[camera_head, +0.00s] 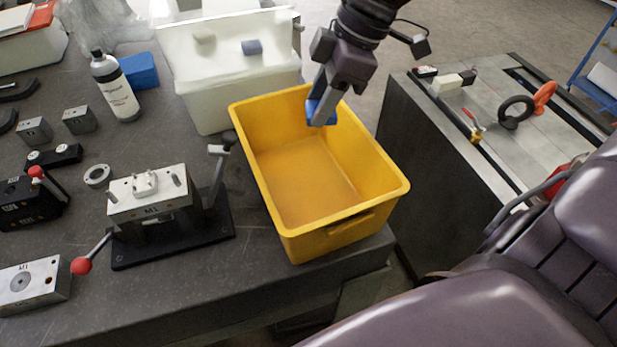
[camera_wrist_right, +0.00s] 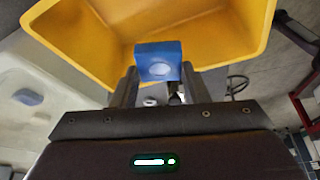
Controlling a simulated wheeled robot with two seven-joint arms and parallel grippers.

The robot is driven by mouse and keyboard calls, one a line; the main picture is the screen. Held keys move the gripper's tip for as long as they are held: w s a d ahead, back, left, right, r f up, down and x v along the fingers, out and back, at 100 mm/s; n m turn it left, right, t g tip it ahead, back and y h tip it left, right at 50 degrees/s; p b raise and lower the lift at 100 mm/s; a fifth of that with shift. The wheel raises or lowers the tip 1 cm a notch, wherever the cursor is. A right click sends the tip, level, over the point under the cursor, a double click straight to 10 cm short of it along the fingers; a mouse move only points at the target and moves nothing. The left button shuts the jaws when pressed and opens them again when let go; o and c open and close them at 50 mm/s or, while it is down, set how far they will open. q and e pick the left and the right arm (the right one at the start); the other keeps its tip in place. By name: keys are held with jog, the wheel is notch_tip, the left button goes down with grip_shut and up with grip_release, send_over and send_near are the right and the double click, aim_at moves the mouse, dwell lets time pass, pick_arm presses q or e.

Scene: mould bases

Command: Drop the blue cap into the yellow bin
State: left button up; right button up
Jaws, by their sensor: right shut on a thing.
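The yellow bin (camera_head: 266,191) stands at the table's right edge in the head view, and its inside looks empty. Part of the cap is hidden by the fingers in the head view. My left gripper is not in view.
A bottle (camera_head: 115,87) and a blue block (camera_head: 139,70) stand farther back. A second bench (camera_head: 462,130) is at right.

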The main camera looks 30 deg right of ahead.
jog(key=shift+f, duration=0.45)
jog(key=shift+r, duration=0.1)
jog(key=o, duration=1)
jog(key=v, duration=0.7)
jog(key=shift+s+d+r+b, duration=0.1)
jog(key=shift+r+b, duration=0.2)
jog(key=shift+r, duration=0.05)
jog(key=shift+f, duration=0.1)
